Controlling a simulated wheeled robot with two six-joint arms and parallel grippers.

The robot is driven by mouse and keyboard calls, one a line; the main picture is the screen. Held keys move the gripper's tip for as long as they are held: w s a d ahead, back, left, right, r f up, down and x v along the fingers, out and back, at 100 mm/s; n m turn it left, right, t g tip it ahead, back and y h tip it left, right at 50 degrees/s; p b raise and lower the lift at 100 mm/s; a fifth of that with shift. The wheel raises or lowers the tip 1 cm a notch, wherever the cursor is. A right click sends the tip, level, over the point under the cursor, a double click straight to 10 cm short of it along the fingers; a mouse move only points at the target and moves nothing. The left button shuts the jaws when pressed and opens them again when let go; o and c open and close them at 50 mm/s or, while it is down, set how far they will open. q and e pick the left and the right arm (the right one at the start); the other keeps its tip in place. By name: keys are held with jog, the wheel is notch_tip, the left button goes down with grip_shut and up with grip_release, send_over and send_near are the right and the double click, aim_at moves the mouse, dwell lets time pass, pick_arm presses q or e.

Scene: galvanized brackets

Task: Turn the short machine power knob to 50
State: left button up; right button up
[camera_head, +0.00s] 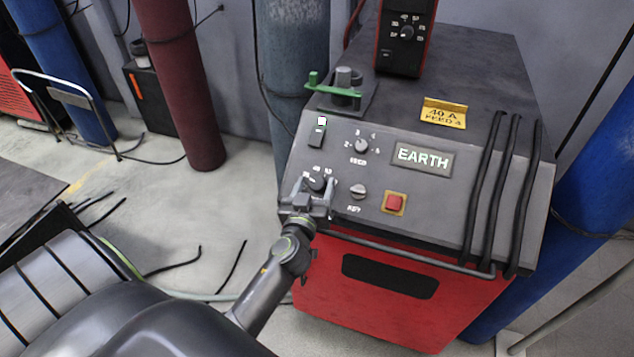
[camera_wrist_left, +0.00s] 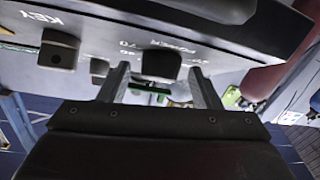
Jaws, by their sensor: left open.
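The short machine (camera_head: 330,235) is a low red and dark grey cabinet with a sloping control panel. Its power knob (camera_head: 316,183) is a dark knob at the panel's lower left with numbers around it. In the left wrist view the power knob (camera_wrist_left: 161,65) sits between my fingers, by the upside-down POWER label. My left gripper (camera_head: 307,192) is open, one finger on each side of this knob, with a gap visible on both sides in the wrist view. The knob's pointer is too small to read. My right gripper is not in view.
A feed knob (camera_head: 361,146), a key switch (camera_head: 358,191) and a red button (camera_head: 394,202) share the panel. A red-black device (camera_head: 405,35) with its own dial stands on top. Black cables (camera_head: 482,185) hang at the right. A handle bar (camera_head: 400,251) runs below the panel.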

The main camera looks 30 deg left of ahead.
pick_arm(q)
jog(key=shift+c, duration=0.6)
jog(key=c, duration=0.9)
jog(key=shift+o, duration=0.2)
jog(key=shift+m+h, duration=0.3)
